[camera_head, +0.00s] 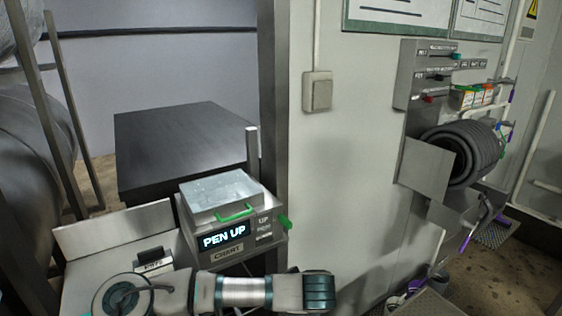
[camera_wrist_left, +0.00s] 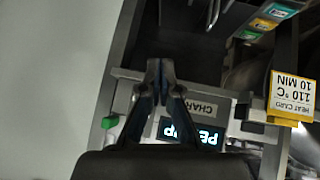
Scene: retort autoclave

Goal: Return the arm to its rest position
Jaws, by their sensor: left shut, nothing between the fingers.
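My left arm comes in low at the left of the head view and reaches across below the chart unit (camera_head: 225,240). A clear-topped box with a green handle (camera_head: 236,211) sits on top. My right gripper is not in view.
A green knob (camera_head: 285,222) sticks out at the unit's right side. A dark block-like table (camera_head: 180,145) stands behind. A wall panel (camera_head: 425,75) and a coiled hose (camera_head: 465,155) are at the right. A yellow-edged heat card (camera_wrist_left: 292,97) hangs at the wrist view's right.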

